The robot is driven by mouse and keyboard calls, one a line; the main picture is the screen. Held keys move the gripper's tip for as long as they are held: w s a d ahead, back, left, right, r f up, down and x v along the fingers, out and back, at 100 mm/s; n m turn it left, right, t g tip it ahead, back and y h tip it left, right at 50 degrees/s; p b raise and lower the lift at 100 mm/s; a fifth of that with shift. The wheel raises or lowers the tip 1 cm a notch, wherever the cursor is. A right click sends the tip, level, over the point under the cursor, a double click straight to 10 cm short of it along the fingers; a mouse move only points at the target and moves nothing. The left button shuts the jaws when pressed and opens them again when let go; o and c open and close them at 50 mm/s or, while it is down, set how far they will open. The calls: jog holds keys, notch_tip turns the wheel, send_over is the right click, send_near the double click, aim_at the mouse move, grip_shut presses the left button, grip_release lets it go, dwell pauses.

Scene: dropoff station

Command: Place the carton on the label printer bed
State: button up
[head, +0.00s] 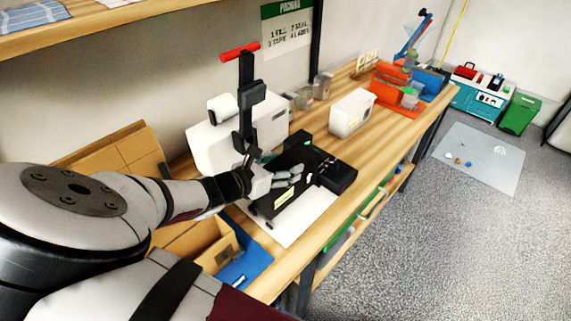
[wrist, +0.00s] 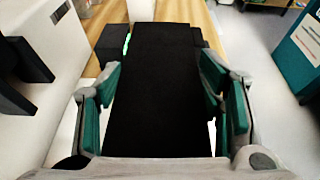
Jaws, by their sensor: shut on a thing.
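My gripper (head: 290,176) is low over the black label printer (head: 276,204) on the workbench. In the wrist view, my two green-padded fingers (wrist: 162,100) lie along either side of a plain black box-shaped thing, the carton (wrist: 160,85), and are shut on it. The carton points straight ahead from my palm. Part of the black printer (wrist: 108,47), with a small green light, shows beyond its left side. In the head view, carton and printer are both black and hard to separate; whether the carton touches the bed cannot be told.
A white machine (head: 208,150) with a tall black post stands behind my gripper, close on its wall side. A white bin (head: 352,112) and orange trays (head: 392,100) stand farther along the bench (head: 335,215). Cardboard boxes (head: 135,150) are at the left.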

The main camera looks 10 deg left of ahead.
jog(key=shift+f, duration=1.3)
jog(key=o, duration=1.6)
jog(key=p+v, duration=0.5)
jog(key=v, duration=0.7)
